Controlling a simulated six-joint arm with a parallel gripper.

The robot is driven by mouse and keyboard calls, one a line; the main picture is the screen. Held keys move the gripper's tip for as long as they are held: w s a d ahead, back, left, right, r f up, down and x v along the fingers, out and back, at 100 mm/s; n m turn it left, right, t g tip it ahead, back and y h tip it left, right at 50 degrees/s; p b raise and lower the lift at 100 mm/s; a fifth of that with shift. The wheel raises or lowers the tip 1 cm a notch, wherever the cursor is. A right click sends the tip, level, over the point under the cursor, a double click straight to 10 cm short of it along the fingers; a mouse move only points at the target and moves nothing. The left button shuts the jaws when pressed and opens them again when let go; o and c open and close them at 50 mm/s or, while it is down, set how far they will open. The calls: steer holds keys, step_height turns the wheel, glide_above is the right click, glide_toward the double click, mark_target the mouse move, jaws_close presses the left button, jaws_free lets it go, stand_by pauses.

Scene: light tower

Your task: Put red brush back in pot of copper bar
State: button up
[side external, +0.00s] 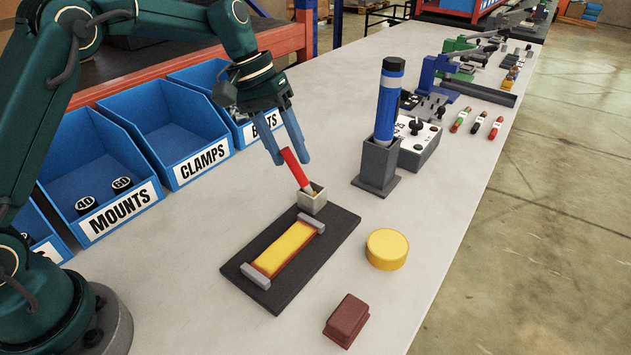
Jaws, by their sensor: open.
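The red brush (294,168) stands tilted, with its lower end in the small grey pot (312,199). The pot sits at the far end of a dark base plate (340,232). The copper bar (285,248), glowing yellow-orange, lies on this plate between two grey end blocks. My gripper (291,158) is above the pot with its blue fingers open. The fingers are around or just behind the upper part of the brush; I cannot tell whether either touches it. The brush's lower tip is hidden inside the pot.
A blue cylinder (387,105) stands in a grey holder (376,167) to the right. A yellow puck (387,249) and a brown-red block (346,320) lie nearer the front. Blue bins (110,200) line the left. The table's right front is clear.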

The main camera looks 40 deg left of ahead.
steer(key=s+a+r+t+y, duration=0.1)
steer(key=s+r, duration=0.5)
steer(key=r, duration=0.5)
steer(key=s+f+m+t+y, duration=0.1)
steer(key=s+f, duration=0.1)
steer(key=s, duration=0.6)
steer(key=s+f+m+t+y, duration=0.1)
steer(key=s+f+t, duration=0.1)
steer(key=s, duration=0.6)
steer(key=shift+s+a+f+m+y, duration=0.2)
steer(key=shift+s+f+m+y, duration=0.15)
steer(key=shift+f, duration=0.45)
